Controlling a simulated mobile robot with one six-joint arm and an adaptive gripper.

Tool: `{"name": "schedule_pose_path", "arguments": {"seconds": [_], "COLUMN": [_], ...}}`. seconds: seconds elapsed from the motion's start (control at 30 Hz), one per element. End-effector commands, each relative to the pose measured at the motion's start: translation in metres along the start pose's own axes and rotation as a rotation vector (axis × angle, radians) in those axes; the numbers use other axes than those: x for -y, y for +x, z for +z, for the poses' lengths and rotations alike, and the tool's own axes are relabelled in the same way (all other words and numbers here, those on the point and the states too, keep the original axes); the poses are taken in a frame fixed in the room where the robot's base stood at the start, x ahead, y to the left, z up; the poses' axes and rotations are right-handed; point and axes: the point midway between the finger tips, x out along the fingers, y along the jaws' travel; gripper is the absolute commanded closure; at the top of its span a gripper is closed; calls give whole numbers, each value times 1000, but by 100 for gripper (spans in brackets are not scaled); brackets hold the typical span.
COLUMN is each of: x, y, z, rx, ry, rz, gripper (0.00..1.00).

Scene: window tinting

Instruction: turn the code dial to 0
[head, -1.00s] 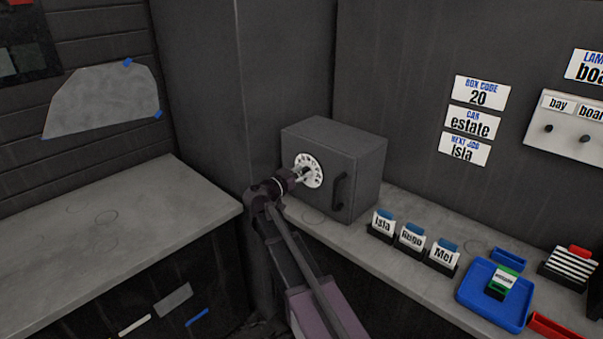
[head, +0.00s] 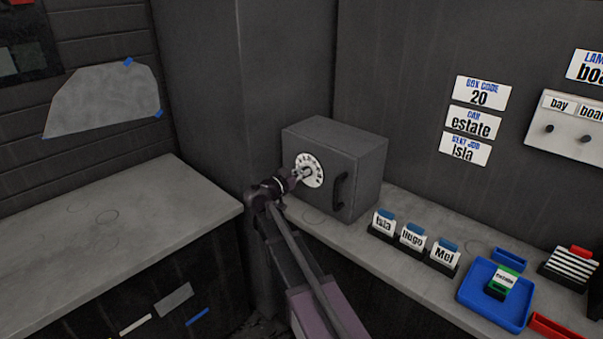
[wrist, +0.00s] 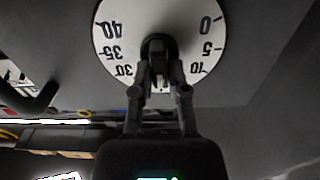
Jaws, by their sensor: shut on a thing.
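The grey box (head: 360,165) stands on the counter, with a round white code dial (head: 314,180) on its front. In the wrist view the dial face (wrist: 150,14) appears upside down, with 40, 35 and 30 at left and 0, 5 and 10 at right. My gripper (head: 299,174) reaches the dial from the left in the head view. In the wrist view its fingers (wrist: 158,72) are shut on the dark knob (wrist: 158,42) at the dial's centre. The fingers cover the lower middle of the face. I cannot tell which number is set.
The box has a dark handle (head: 340,192) right of the dial. Name card holders (head: 412,240) and a blue tray (head: 478,297) stand on the counter to the right. A wall card (head: 481,92) reads "BOX CODE 20". The left counter (head: 100,230) is mostly clear.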

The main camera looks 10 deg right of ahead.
Motion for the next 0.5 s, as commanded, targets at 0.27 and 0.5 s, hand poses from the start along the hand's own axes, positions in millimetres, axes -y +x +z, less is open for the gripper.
{"name": "schedule_pose_path", "arguments": {"seconds": [0.27,0.5], "x": [-1,1], "y": [1,2], "z": [0,1], "rx": [0,1], "ry": [-125,-317], "rz": [5,7], "gripper": [100,100]}}
